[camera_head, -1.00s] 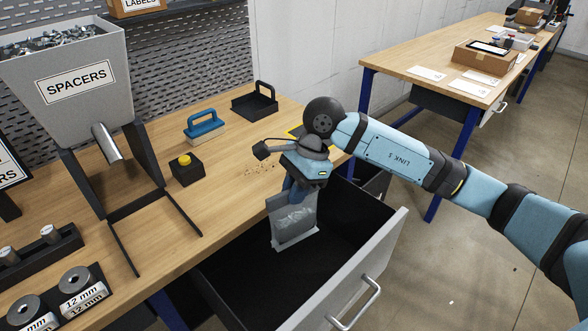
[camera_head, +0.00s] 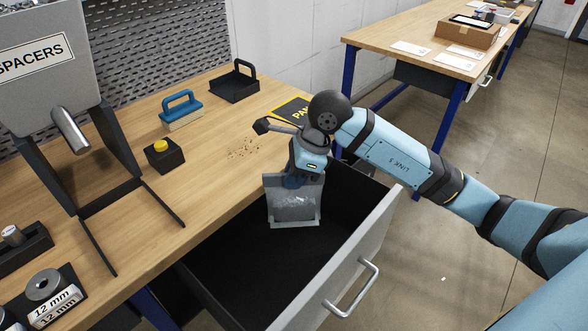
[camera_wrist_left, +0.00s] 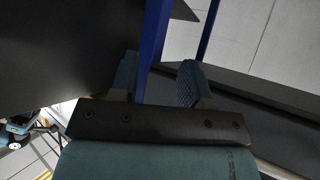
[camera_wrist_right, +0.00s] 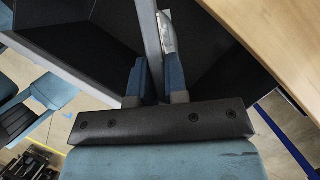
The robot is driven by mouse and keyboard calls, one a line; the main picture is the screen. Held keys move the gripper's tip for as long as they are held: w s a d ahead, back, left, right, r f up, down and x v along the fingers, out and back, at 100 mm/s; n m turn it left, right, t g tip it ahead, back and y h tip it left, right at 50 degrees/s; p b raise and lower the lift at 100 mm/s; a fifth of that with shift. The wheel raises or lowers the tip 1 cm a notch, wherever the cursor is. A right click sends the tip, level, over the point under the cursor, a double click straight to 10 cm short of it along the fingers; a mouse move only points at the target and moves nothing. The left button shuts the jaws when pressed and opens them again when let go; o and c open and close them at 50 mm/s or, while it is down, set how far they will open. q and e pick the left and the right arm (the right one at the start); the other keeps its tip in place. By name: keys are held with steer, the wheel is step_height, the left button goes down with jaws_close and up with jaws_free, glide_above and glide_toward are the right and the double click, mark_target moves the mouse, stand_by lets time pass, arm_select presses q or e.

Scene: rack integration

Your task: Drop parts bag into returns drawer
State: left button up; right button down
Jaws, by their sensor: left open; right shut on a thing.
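The parts bag (camera_head: 294,206) is a clear bag with grey contents, hanging upright over the open returns drawer (camera_head: 262,262). My right gripper (camera_head: 296,181) is shut on the bag's top edge, and the bag's lower edge shows above the dark drawer floor. In the right wrist view the bag (camera_wrist_right: 168,35) is seen edge-on between the fingers (camera_wrist_right: 155,80), with the drawer's dark inside around it. My left gripper (camera_wrist_left: 160,82) is out of the head view; in the left wrist view it is open with nothing held.
The bench (camera_head: 210,150) edge runs along the drawer's left side. On the bench are a blue-handled brush (camera_head: 182,112), a black box with a yellow button (camera_head: 164,154), a black dustpan (camera_head: 234,86) and scattered crumbs (camera_head: 244,148). The drawer front (camera_head: 345,265) stands out into the aisle.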

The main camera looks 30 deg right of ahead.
steer(key=shift+f, duration=0.35)
steer(key=c, duration=1.1)
jaws_free()
steer(key=shift+o, duration=0.2)
steer(key=v, duration=1.4)
steer(key=shift+p, duration=0.4)
